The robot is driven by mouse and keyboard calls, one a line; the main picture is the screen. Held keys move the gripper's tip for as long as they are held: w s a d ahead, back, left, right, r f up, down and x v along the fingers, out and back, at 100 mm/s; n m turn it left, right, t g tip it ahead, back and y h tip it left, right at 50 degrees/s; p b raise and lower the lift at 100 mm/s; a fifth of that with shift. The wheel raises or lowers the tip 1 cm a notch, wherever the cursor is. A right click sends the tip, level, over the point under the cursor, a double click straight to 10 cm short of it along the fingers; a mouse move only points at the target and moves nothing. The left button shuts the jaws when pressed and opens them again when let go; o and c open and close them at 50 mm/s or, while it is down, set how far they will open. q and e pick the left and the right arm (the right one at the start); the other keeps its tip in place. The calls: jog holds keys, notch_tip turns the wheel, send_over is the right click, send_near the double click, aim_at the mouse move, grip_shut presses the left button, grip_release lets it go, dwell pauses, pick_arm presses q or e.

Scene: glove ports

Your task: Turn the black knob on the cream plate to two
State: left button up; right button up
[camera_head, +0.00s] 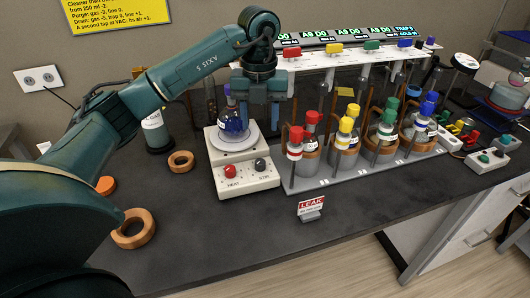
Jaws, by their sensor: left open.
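The cream plate (246,184) is a hotplate-like box on the dark bench, with a red knob (230,171) at left and a black knob (260,164) at right on its front. The marks around the black knob are too small to read. My left gripper (263,112) points down, open and empty, behind and above the black knob and just right of the flask, apart from the knob. My right gripper is not in view.
A rack of bottles with red, yellow, green and blue caps (345,150) stands close to the right of the plate. A small LEAK sign (311,208) is in front. Cork-coloured rings (181,162) lie left.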

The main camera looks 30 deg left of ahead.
aim_at(260, 161)
pick_arm(q)
jog(key=f, duration=0.5)
jog(key=f+p, duration=0.1)
jog(key=f, duration=0.4)
jog(key=shift+s+f, duration=0.2)
jog(key=shift+f, duration=0.65)
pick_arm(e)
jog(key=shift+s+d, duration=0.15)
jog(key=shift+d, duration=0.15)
pick_arm(q)
jog(key=c, duration=1)
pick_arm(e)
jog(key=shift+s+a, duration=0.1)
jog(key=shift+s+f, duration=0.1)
